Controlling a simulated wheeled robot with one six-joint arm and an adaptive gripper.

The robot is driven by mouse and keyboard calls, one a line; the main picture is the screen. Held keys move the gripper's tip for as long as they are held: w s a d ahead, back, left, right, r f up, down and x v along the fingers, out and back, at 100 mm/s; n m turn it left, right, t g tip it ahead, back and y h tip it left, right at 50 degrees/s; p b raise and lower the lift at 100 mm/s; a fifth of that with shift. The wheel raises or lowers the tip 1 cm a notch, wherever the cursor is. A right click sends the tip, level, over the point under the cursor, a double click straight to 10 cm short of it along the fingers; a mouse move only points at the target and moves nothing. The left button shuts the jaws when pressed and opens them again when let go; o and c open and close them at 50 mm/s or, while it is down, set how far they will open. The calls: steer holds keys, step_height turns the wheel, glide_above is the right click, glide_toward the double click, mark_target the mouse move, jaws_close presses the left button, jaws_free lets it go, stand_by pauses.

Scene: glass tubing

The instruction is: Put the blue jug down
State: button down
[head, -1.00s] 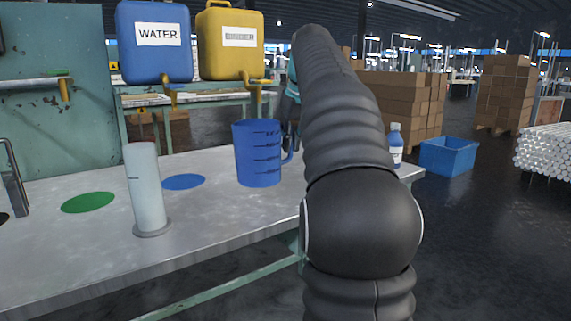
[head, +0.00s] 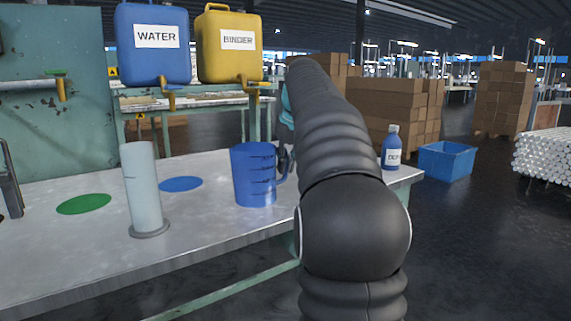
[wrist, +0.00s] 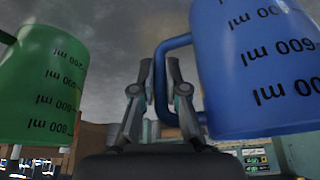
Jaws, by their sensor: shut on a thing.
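The blue jug (head: 254,178) is upright at the front part of the grey table, right of the flat blue disc (head: 181,184). Its base is at or just over the tabletop; I cannot tell whether it touches. My gripper (head: 284,160) is at the jug's right side, mostly hidden behind my arm. In the wrist view, the fingers (wrist: 160,85) are closed at the handle of the blue jug (wrist: 250,70), which fills the right of that picture. Printed ml marks show upside down there.
A tall clear cylinder (head: 142,190) stands left of the jug, near a green disc (head: 84,204). A green jug (wrist: 45,85) shows in the wrist view. A labelled blue bottle (head: 391,150) stands at the table's right end. Bare tabletop (head: 205,215) lies between cylinder and jug.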

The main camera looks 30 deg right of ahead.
steer(key=c, duration=1.2)
jaws_free()
steer(key=p+v, duration=0.3)
steer(key=v, duration=0.9)
steer(key=shift+p, duration=0.35)
steer(key=shift+a+r, duration=0.1)
steer(key=s+a+f+n, duration=0.1)
steer(key=s+a+f, duration=0.65)
steer(key=a, duration=0.25)
steer(key=s+a+f, duration=0.7)
steer(key=a+f, duration=0.2)
steer(key=a, duration=0.1)
steer(key=s+a+f, duration=0.2)
steer(key=s+f, duration=0.2)
steer(key=f, duration=0.2)
steer(key=s+a+f+n+t, duration=0.1)
steer(key=s+a+f, duration=0.1)
steer(key=s+f, duration=0.3)
steer(key=shift+a+f+y, duration=0.3)
steer(key=shift+f, duration=0.65)
steer(key=shift+s, duration=0.1)
